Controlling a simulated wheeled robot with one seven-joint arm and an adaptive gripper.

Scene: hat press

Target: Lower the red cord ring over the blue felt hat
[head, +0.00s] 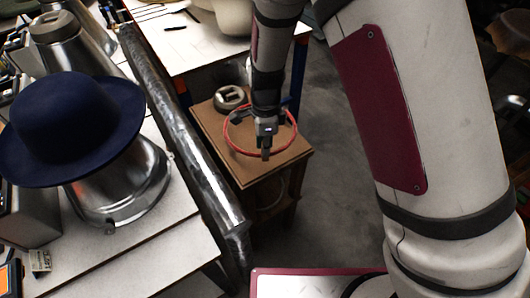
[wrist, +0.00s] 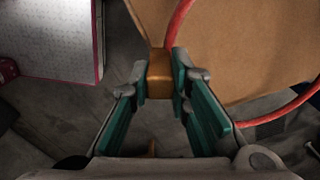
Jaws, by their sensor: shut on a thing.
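The blue felt hat (head: 66,112) sits brim down on a shiny metal hat block (head: 125,190) at the left of the head view. The red cord ring (head: 291,137) is to its right, above or on a small brown wooden table. In the wrist view the ring (wrist: 283,113) runs past the right of the fingers. My gripper (head: 265,152) is at the ring's near side, well right of the hat. In the wrist view my gripper (wrist: 159,82) is shut on a brass-coloured block (wrist: 159,66) that the red cord meets. Whether the ring touches the table is unclear.
The small wooden table (head: 243,172) holds a round metal object (head: 229,97). A long metal cylinder (head: 180,135) lies between this table and the hat's white bench (head: 155,240). Another metal block (head: 62,50) stands behind the hat. Grey floor (head: 340,140) is open to the table's right.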

